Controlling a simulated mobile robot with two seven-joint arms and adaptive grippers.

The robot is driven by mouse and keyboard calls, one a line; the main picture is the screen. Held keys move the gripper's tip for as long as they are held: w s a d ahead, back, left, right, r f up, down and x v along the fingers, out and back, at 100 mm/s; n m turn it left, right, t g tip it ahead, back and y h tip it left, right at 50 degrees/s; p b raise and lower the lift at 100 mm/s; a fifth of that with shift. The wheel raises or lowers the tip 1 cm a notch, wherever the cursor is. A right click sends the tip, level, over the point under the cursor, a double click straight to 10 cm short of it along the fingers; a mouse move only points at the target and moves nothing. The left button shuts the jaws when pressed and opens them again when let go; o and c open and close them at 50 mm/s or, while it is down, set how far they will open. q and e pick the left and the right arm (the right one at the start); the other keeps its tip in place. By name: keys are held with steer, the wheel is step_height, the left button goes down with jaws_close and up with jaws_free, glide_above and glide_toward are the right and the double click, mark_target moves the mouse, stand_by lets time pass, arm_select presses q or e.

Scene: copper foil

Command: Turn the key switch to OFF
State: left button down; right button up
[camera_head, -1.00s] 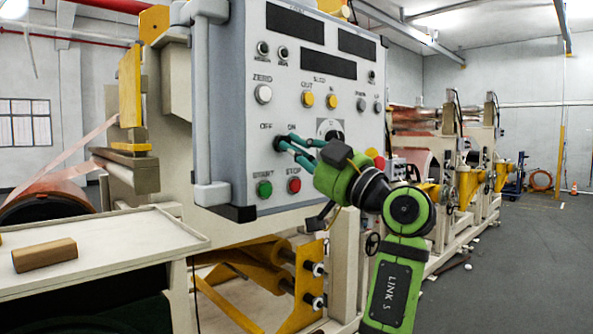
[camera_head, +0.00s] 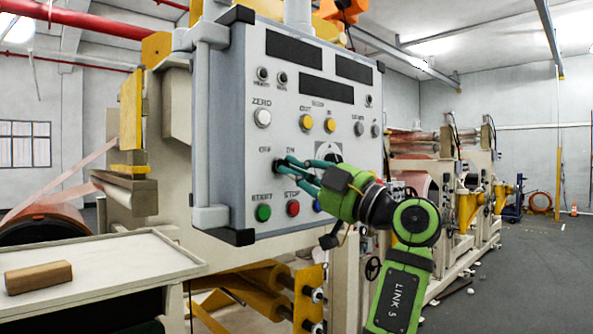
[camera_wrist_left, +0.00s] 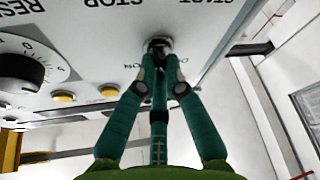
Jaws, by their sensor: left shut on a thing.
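The key switch (camera_wrist_left: 158,43) is on the grey control panel (camera_head: 226,120), between the OFF and ON labels and above the START and STOP buttons. My left gripper (camera_head: 284,165) comes to it from the right in the head view, with its teal fingers at the switch. In the left wrist view its fingertips (camera_wrist_left: 158,62) are closed together on the key at the dark switch barrel. The fingers cover the key, so its exact angle cannot be told. My right gripper is not in view.
A green START button (camera_head: 263,212) and a red STOP button (camera_head: 293,208) sit just below the fingers. A black dial (camera_wrist_left: 22,72) is close by. A wooden block (camera_head: 38,277) lies on a pale table (camera_head: 130,262) at the lower left.

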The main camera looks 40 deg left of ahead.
arm_select(q)
steer(key=c, duration=1.3)
jaws_free()
steer(key=v, duration=1.2)
